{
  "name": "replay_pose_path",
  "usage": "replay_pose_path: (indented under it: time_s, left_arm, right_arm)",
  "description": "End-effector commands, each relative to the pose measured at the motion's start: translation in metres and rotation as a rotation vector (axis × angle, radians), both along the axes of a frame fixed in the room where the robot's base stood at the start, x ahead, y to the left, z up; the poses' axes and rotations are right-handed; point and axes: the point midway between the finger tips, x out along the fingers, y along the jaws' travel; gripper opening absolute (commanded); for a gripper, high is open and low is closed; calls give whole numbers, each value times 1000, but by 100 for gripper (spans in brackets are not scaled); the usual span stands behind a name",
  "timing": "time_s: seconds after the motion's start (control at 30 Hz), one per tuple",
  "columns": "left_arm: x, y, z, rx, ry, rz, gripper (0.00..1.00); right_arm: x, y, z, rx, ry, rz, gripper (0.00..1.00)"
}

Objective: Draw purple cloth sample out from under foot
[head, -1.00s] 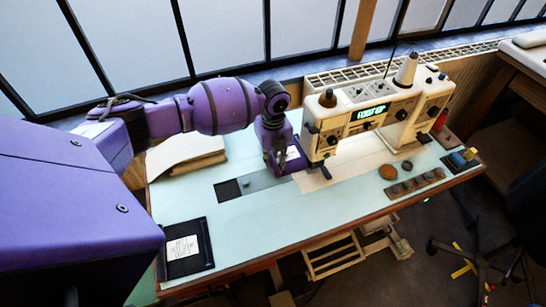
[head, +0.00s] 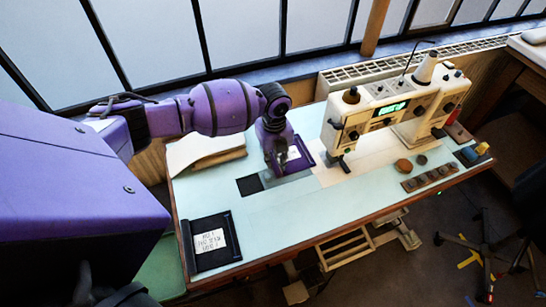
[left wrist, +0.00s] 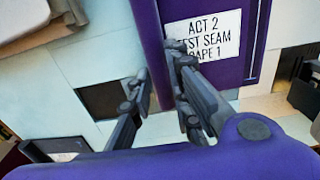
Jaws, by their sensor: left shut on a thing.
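The purple cloth sample (head: 305,160), with a white label, is beside the sewing machine (head: 385,118) on its left. It shows close up in the left wrist view (left wrist: 222,76), where the label reads "ACT 2 TEST SEAM CAPE 1". My left gripper (head: 281,172) is shut on the sample's left edge, one finger on each side in the left wrist view (left wrist: 160,88). The presser foot (head: 345,165) is to the right of the sample, with a strip of pale table between them. My right gripper is not in view.
A black tray (head: 190,262) with a white card lies at the table's front left. A dark square (head: 250,186) and grey plate are beside the gripper. Folded cloth (head: 205,150) lies at the back left. Round items and a wooden block (head: 430,179) are at right.

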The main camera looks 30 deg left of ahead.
Motion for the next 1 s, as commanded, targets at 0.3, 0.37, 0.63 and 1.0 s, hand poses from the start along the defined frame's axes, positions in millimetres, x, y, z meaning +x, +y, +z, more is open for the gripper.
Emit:
replay_pose_path:
  time_s: [0.3, 0.37, 0.63, 1.0]
  left_arm:
    - [0, 0, 0, 0, 0, 0, 39]
    - [0, 0, 0, 0, 0, 0, 39]
    - [1, 0, 6, -1, -1, 0, 39]
    - [1, 0, 78, 0, -4, 0, 39]
  right_arm:
    - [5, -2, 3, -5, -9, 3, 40]
    - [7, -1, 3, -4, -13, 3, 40]
    - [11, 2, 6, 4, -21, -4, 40]
    - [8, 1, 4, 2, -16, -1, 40]
